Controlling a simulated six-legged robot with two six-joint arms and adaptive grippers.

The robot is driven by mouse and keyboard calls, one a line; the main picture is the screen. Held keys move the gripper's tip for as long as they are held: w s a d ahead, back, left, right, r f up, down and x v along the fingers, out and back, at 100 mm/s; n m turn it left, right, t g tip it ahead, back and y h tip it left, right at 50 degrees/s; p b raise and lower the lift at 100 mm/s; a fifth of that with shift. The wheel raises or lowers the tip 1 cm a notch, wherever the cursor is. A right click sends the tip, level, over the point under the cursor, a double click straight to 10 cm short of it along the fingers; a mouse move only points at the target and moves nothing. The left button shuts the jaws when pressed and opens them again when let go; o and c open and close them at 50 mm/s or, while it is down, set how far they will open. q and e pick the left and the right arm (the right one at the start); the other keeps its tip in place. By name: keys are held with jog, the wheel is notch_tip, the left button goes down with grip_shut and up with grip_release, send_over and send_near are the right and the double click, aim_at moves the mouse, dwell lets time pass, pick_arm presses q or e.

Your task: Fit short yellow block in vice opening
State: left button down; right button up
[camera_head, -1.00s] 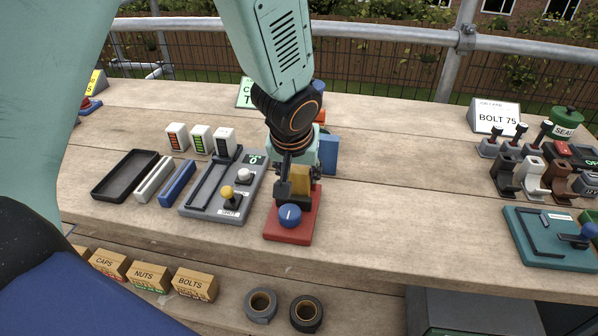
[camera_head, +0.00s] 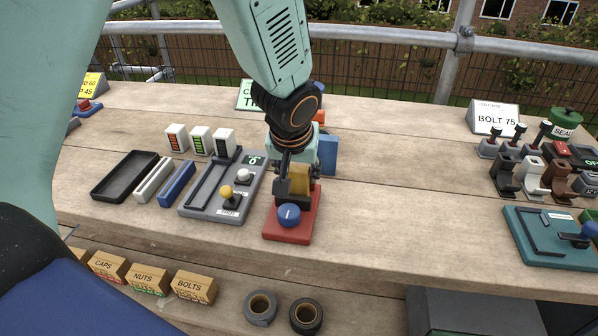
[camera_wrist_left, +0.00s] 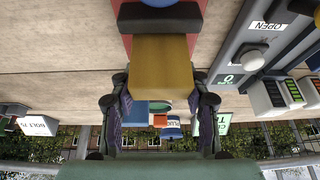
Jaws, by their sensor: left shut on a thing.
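The short yellow block (camera_wrist_left: 161,68) is between the two fingers of my left gripper (camera_wrist_left: 160,100) in the left wrist view. In the head view the block (camera_head: 298,181) shows partly behind the fingers of my left gripper (camera_head: 298,172). The gripper is shut on it, right over the vice, which has a red base (camera_head: 286,229) and a blue round knob (camera_head: 289,215). In the left wrist view the block meets the dark jaw (camera_wrist_left: 160,17) of the vice. How deep the block sits in the opening is hidden. My right gripper is not in view.
Left of the vice is a grey gauge panel (camera_head: 198,206) with a yellow knob, then blue (camera_head: 177,184) and white bars and a black tray (camera_head: 100,186). A blue block (camera_head: 328,155) stands just behind the gripper. The planks to the right are clear up to a teal fixture (camera_head: 550,255).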

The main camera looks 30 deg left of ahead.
pick_arm(q)
jog(key=shift+w+f, duration=0.15)
jog(key=shift+f, duration=0.15)
